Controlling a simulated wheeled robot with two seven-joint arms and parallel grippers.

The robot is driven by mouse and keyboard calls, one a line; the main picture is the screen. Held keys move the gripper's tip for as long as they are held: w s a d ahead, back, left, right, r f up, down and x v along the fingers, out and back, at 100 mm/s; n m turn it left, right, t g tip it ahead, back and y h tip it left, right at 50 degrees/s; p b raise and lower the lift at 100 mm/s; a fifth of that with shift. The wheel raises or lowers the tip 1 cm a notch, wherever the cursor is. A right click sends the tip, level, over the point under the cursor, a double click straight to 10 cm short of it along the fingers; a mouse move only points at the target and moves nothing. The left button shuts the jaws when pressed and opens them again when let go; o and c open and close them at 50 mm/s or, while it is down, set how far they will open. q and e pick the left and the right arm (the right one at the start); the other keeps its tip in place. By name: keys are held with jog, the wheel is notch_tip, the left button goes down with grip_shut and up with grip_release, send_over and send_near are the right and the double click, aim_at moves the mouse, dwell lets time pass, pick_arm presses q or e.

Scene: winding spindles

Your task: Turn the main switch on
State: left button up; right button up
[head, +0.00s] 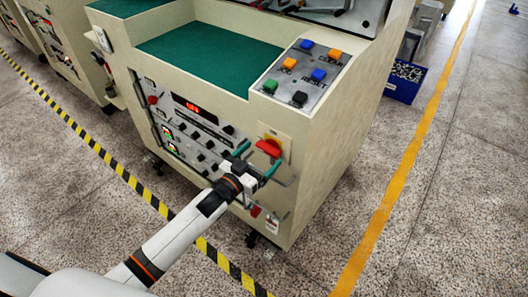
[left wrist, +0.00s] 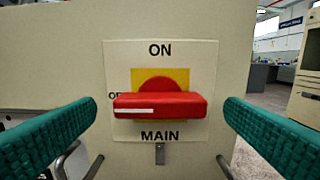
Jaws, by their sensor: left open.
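The main switch is a red handle (head: 268,147) on a yellow plate at the upper right of the machine's front panel. In the left wrist view the red handle (left wrist: 160,105) lies horizontal, its white mark at the left end, over a partly hidden label starting with "O". "ON" is printed above it and "MAIN" below. My left gripper (head: 258,158) is just in front of the switch. Its green fingers stand open on either side of the handle in the left wrist view (left wrist: 160,120), with visible gaps and no contact. My right gripper is not in view.
The cream machine (head: 320,165) has a sloped button box (head: 270,92) above the switch and a panel of knobs with a lit red display (head: 193,107) to the left. A blue bin (head: 404,82) stands on the floor at right. Striped tape (head: 105,155) crosses the floor.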

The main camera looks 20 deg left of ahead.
aim_at(269, 149)
pick_arm(q)
jog(key=shift+x, duration=0.95)
jog(key=shift+w, duration=0.2)
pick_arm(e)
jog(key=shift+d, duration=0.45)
pick_arm(q)
jog(key=c, duration=1)
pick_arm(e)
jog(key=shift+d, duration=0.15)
